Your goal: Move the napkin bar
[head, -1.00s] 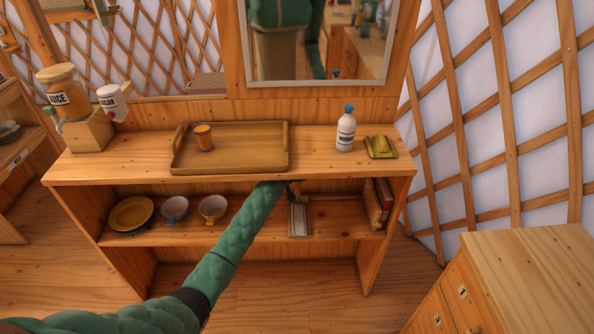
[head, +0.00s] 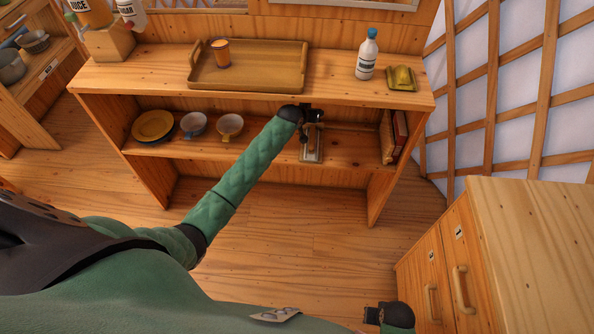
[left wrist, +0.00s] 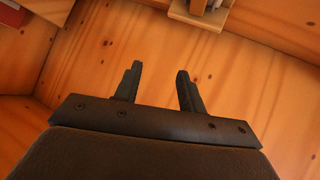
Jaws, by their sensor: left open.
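What I take to be the napkin holder (head: 311,152) stands on the lower shelf, right of the middle, with a light wooden base and a pale, greyish top. Its bar cannot be told apart clearly. My left gripper (head: 314,116) is just under the front edge of the top board, above the holder in the picture. In the left wrist view my left gripper (left wrist: 157,88) is open and empty over bare wood. Part of the holder's base (left wrist: 199,14) shows at the top edge there, apart from the fingers. The end of my right arm shows at the bottom right; its jaws are unclear.
The top board holds a tray (head: 248,83) with an orange cup (head: 221,52), a white bottle (head: 367,55) and a yellow-green item (head: 401,78). The lower shelf has plates (head: 153,125), two cups and books (head: 394,136). A cabinet (head: 530,220) stands at right.

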